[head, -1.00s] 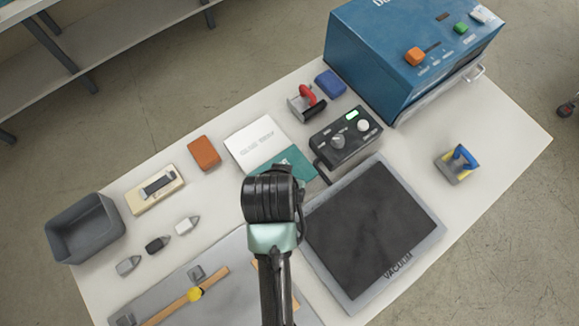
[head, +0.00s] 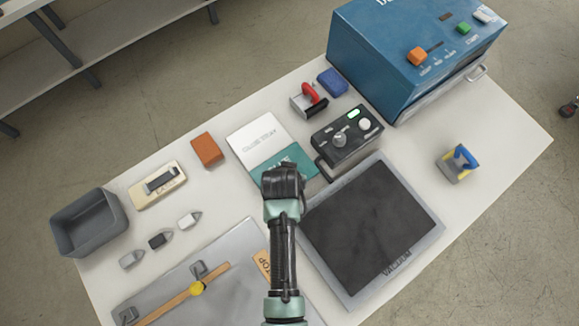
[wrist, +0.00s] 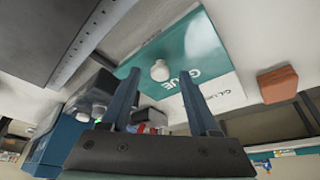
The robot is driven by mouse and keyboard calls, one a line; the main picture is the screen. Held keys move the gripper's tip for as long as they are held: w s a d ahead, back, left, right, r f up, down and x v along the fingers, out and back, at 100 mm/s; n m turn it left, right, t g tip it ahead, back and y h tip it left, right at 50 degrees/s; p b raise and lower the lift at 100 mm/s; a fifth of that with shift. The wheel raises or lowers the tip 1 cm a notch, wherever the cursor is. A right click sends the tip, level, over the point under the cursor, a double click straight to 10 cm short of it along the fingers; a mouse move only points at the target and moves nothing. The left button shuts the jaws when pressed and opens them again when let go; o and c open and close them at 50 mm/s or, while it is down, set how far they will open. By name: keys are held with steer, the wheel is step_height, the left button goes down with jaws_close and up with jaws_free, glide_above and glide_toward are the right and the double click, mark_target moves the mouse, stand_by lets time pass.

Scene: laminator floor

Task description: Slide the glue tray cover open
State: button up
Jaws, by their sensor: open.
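The glue tray (head: 256,137) has a white lettered part and a teal cover (head: 304,164) over its right-hand end in the head view. In the wrist view the teal cover (wrist: 193,48) carries a white knob (wrist: 160,70) and white lettering. My gripper (wrist: 158,79) is open and empty. Its two dark fingers appear on either side of the knob in the picture, with the knob beyond the tips; I cannot tell the exact gap. In the head view my wrist hides the fingers, the knob and part of the cover.
A black control box (head: 346,140) stands close to the right of the cover, with the vacuum plate (head: 370,232) below it. An orange block (head: 207,150) lies to the left of the tray. The large blue machine (head: 400,50) stands at the back right.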

steer(key=shift+w+f, duration=0.1)
steer(key=shift+f, duration=0.1)
jaws_close()
stand_by(0.3)
stand_by(1.1)
